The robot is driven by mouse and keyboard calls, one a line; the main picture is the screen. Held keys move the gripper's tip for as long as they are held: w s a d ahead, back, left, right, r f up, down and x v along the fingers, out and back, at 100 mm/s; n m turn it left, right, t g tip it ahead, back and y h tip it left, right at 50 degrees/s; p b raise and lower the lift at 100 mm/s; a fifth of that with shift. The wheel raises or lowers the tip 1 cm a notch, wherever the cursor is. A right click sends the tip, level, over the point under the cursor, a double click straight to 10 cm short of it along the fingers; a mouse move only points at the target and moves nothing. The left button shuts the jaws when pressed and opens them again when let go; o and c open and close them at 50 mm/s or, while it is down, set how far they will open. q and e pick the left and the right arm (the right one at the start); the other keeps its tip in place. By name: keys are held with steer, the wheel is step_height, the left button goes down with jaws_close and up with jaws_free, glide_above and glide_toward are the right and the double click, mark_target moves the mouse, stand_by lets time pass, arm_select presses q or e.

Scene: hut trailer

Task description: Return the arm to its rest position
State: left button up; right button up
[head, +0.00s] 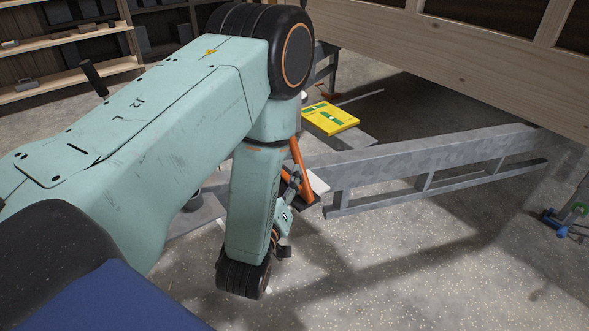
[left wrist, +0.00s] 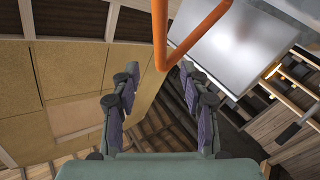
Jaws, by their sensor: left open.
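My left arm (head: 150,115) reaches in from the left, bends at the black elbow and hangs down to the wrist near the floor. My left gripper (head: 292,188) is partly hidden behind the forearm and appears to point upward, close to an orange bar (head: 301,170). In the left wrist view the two fingers of the left gripper (left wrist: 162,108) stand wide apart with nothing held between them. The orange V-shaped bar (left wrist: 188,62) shows above and beyond the fingers; I cannot tell whether anything touches it. My right gripper is not in view.
A grey metal drawbar frame (head: 430,165) runs beside the wooden hut trailer (head: 460,50). A yellow board with green marks (head: 330,117) lies behind the orange bar. Shelves (head: 70,75) stand at the back left. A blue and green device (head: 568,218) is at the right edge. The front floor is clear.

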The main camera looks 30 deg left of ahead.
arm_select(q)
steer(key=s+d+f+m+g+h, duration=0.1)
steer(key=s+f+m+g+h, duration=0.1)
steer(key=s+f+g, duration=0.35)
steer(key=s+d+f+m+g+h, duration=0.1)
steer(key=s+d+f+m+g, duration=0.1)
steer(key=f, duration=0.6)
steer(key=s+d+f+m+g+h+p, duration=0.1)
steer(key=s+g, duration=0.4)
steer(key=s, duration=0.5)
steer(key=s+d+f+m+g+h+p, duration=0.1)
steer(key=s+d+f+m+g+p, duration=0.1)
steer(key=s, duration=0.9)
steer(key=d+f+g, duration=0.1)
steer(key=g, duration=0.1)
steer(key=shift+f+m+g+h, duration=0.3)
steer(key=shift+f+m+g, duration=0.05)
steer(key=shift+m, duration=0.05)
steer(key=shift+w, duration=0.1)
